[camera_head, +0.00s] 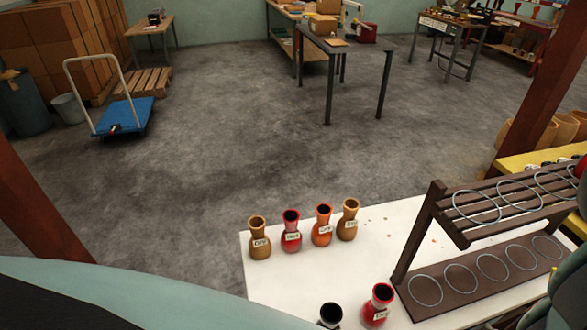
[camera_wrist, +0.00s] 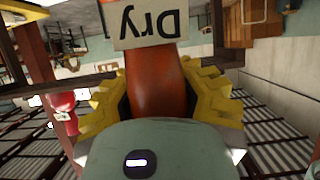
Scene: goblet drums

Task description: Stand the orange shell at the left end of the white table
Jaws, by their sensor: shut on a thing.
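In the wrist view, my gripper (camera_wrist: 160,88) has its yellow fingers shut on both sides of an orange shell (camera_wrist: 155,75). Its white tag reads "Dry" upside down in that view; its ends are hidden or out of frame. The white table (camera_head: 290,275) fills the lower middle of the head view. At its left end an ochre shell (camera_head: 260,243), a red shell (camera_head: 291,237), another orange shell (camera_head: 322,233) and a yellow-ochre shell (camera_head: 348,224) stand upright in a row along the back edge. My gripper does not show clearly in the head view.
A brown slatted rack (camera_head: 460,290) with wire rings stands on the table's right part. Near the front stand a second red shell (camera_head: 377,310) and a dark-mouthed shell (camera_head: 330,316). The table is bare between these and the back row. A dark red post (camera_head: 535,90) rises beyond the rack.

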